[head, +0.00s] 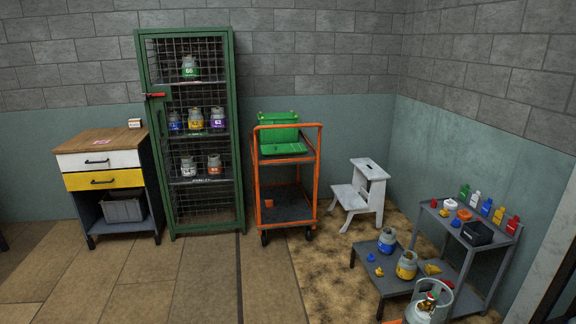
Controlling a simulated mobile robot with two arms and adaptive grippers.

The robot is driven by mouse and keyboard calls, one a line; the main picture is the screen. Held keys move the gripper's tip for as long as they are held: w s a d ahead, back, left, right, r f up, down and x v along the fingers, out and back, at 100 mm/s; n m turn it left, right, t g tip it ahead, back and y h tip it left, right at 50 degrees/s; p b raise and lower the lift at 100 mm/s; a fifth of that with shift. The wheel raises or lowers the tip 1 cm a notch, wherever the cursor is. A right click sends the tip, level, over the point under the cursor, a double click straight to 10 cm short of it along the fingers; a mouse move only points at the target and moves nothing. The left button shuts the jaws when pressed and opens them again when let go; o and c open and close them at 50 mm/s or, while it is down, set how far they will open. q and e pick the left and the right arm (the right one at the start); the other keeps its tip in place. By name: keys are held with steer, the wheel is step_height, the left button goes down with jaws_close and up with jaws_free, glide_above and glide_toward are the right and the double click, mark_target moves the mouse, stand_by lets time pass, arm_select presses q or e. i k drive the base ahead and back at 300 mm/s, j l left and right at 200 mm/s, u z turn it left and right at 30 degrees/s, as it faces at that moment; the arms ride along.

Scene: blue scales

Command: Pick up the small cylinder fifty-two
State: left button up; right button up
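I cannot read the number fifty-two on any cylinder. Small grey cylinders with coloured bands stand in a green mesh cage (236,120). The top shelf has a green-banded cylinder (190,67), which seems to read 66. The middle shelf has a blue-banded one (175,122), a yellow-banded one (196,120) and a purple-banded one (217,119), apparently 62. The lower shelf has a pale-banded one (188,167) and a red-banded one (214,165). A blue-banded cylinder (387,241) and a yellow-banded one (407,266) stand on a low grey platform (372,282). Neither gripper is in view.
A drawer cabinet (100,161) stands left of the cage. An orange trolley (316,170) with a green crate (280,140) stands right of it, then a white step stool (362,190). A grey bench (460,238) carries bottles and valves. A larger cylinder (420,315) is at the bottom. The left foreground floor is clear.

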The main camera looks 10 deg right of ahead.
mark_target(387, 242)
steer(key=i+z, duration=0.2)
steer(key=i, duration=0.3)
steer(key=i+z, duration=0.2)
steer(key=i, duration=0.3)
steer(key=i+j+z, duration=0.2)
steer(key=i, duration=0.3)
steer(key=i+j+z, duration=0.2)
steer(key=i, duration=0.25)
